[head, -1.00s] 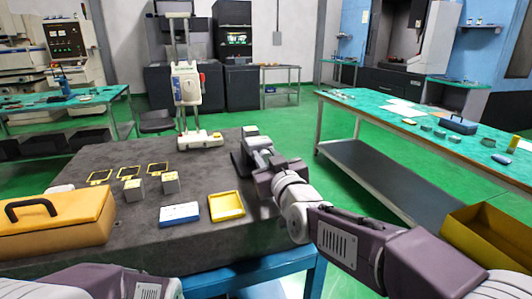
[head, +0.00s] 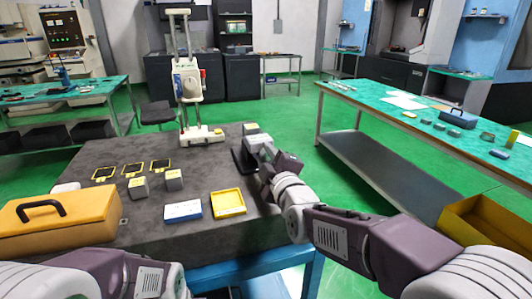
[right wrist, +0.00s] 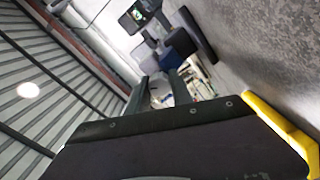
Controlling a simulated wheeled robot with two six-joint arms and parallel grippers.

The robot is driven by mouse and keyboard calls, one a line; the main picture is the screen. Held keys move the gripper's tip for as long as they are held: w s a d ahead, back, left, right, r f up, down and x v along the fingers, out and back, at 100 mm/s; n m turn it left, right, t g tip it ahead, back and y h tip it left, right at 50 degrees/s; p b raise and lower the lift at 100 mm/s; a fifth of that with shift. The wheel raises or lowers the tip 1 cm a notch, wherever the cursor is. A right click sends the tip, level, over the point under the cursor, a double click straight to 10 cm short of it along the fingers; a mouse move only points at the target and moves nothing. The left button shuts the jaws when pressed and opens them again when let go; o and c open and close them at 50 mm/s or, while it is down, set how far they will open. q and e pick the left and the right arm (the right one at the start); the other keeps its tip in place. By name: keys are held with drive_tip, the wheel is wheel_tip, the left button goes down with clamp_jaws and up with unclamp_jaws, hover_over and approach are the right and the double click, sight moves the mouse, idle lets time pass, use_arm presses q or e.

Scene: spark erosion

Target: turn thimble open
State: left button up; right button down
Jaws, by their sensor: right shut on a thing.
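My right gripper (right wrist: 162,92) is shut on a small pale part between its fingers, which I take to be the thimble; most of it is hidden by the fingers. In the head view my right arm reaches over the right side of the dark table (head: 120,168), and its gripper (head: 256,150) is at a dark stand (head: 240,162) near the far right edge. The wrist hides most of what it holds there, so I cannot tell how far the thimble is turned. My left gripper is outside the views; only its arm shows at lower left.
On the table are a yellow toolbox (head: 75,222), a blue-and-white box (head: 183,211), a yellow tray (head: 242,204), two grey blocks (head: 174,179) and several yellow-framed plates (head: 132,168). A tall white height gauge (head: 188,85) stands behind. A small block (head: 250,129) sits beyond my gripper.

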drive_tip(key=n+p, duration=0.1)
drive_tip(key=n, duration=0.4)
drive_tip(key=shift+f+n, duration=0.15)
drive_tip(key=shift+n, duration=0.55)
drive_tip(key=c, duration=1.1)
unclamp_jaws()
drive_tip(key=p+v, duration=0.1)
drive_tip(key=v, duration=0.8)
